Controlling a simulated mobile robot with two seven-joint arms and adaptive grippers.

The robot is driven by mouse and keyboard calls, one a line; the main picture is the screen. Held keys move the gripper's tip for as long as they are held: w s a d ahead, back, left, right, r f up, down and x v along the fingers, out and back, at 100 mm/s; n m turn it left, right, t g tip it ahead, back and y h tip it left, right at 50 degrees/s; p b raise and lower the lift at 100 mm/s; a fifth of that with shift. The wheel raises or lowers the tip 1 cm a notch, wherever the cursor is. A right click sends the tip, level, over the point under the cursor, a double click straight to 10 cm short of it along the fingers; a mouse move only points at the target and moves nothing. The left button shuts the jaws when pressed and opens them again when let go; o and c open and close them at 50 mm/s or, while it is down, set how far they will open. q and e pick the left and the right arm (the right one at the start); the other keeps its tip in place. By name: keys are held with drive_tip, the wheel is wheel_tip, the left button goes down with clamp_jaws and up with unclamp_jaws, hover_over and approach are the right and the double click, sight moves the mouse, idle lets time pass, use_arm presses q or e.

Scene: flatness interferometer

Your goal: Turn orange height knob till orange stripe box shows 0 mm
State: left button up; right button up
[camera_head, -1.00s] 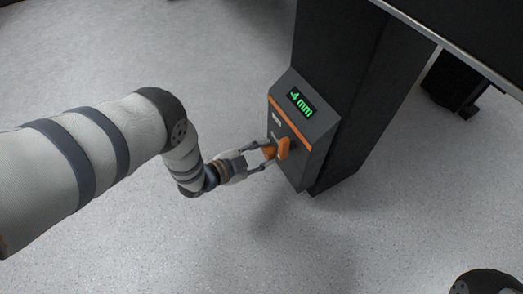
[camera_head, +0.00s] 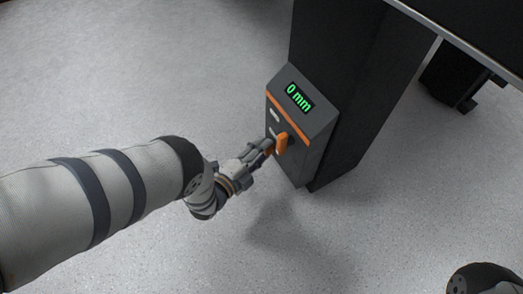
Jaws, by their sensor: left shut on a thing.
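The grey control box with an orange stripe (camera_head: 288,119) is fixed to the side of a black column. Its display (camera_head: 299,97) shows 0 mm in green digits. The orange height knob (camera_head: 281,143) sticks out from the box's front face below the stripe. My left gripper (camera_head: 270,146) comes in from the left and is shut on the orange knob; its fingers partly hide the knob. My right gripper is not in view.
The black column (camera_head: 350,90) stands on the grey speckled floor under a dark tabletop (camera_head: 480,25) at the upper right. A dark foot or support (camera_head: 450,80) is beyond it. The floor around the box is clear.

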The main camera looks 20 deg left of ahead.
use_arm(q)
drive_tip(key=shift+f+m+t, duration=0.1)
drive_tip(key=shift+m+t, duration=0.2)
drive_tip(key=shift+m, duration=0.1)
drive_tip(key=shift+a, duration=0.1)
drive_tip(key=o, duration=1.1)
drive_tip(key=shift+s, duration=0.1)
drive_tip(key=v, duration=1.2)
idle(0.6)
